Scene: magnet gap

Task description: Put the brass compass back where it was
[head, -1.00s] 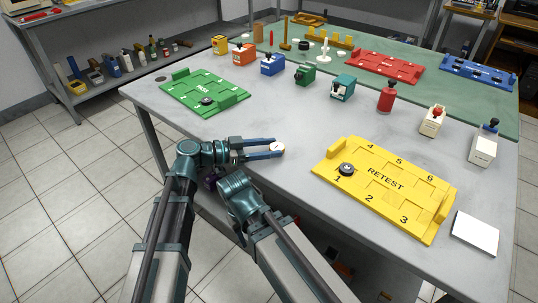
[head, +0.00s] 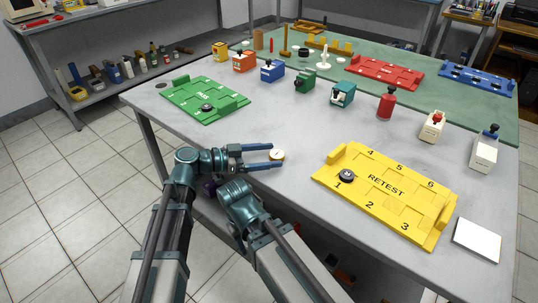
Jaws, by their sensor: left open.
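The brass compass (head: 277,155) is a small round disc with a pale face and a brass rim. It lies on the grey table near its front left edge, just at the fingertips of my left gripper (head: 271,154). The left gripper is open, its two blue fingers pointing right, with the compass at the mouth of the gap. I cannot tell whether a finger touches it. My right gripper does not show.
A yellow RETEST tray (head: 385,188) with a dark round piece stands to the right. A green PASS tray (head: 228,92) holds another dark piece. A white pad (head: 477,240) lies at the right. Table around the compass is clear.

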